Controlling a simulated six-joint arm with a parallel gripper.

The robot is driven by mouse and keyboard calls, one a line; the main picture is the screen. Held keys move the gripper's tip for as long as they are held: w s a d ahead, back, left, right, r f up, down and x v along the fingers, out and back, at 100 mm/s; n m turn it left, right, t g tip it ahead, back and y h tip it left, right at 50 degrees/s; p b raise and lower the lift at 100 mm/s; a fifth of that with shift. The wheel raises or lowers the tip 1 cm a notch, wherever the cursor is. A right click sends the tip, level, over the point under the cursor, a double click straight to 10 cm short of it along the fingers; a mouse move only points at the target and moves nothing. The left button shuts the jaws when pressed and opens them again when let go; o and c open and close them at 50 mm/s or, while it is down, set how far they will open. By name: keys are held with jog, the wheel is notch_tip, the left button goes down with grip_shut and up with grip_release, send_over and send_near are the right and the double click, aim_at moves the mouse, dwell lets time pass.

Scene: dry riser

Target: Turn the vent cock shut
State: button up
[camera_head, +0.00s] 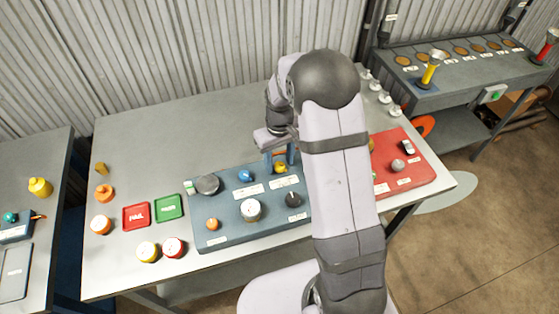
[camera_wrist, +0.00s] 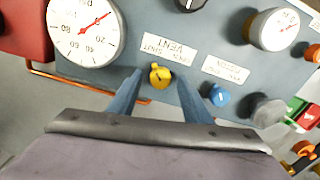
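The vent cock is a small yellow knob (camera_wrist: 160,75) with a dark mark on its face, on the blue-grey panel (camera_wrist: 130,52). Its label (camera_wrist: 168,47), reading VENT with OPEN and SHUT, is upside down in the wrist view. In the head view the yellow knob (camera_head: 280,168) shows just below my fingers. My gripper (camera_wrist: 160,80) is open, with one blue finger to each side of the knob in the picture. I cannot tell whether either finger touches it.
A blue knob (camera_wrist: 219,96) sits close beside one finger. A large dial gauge (camera_wrist: 85,28) stands on the other side. A red panel (camera_head: 410,165) is to the right, partly behind my arm. Red and green trays (camera_head: 168,207) lie left. The table's back left is clear.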

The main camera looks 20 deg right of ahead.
aim_at(279, 165)
jog(key=shift+r+b, duration=1.15)
jog(key=shift+r, duration=2.5)
jog(key=s+a+f+m, duration=0.1)
jog(key=s+a+m, duration=0.1)
jog(key=s, duration=1.9)
jog(key=shift+a+f, duration=0.2)
jog(key=shift+a, duration=0.3)
jog(key=shift+f, duration=0.1)
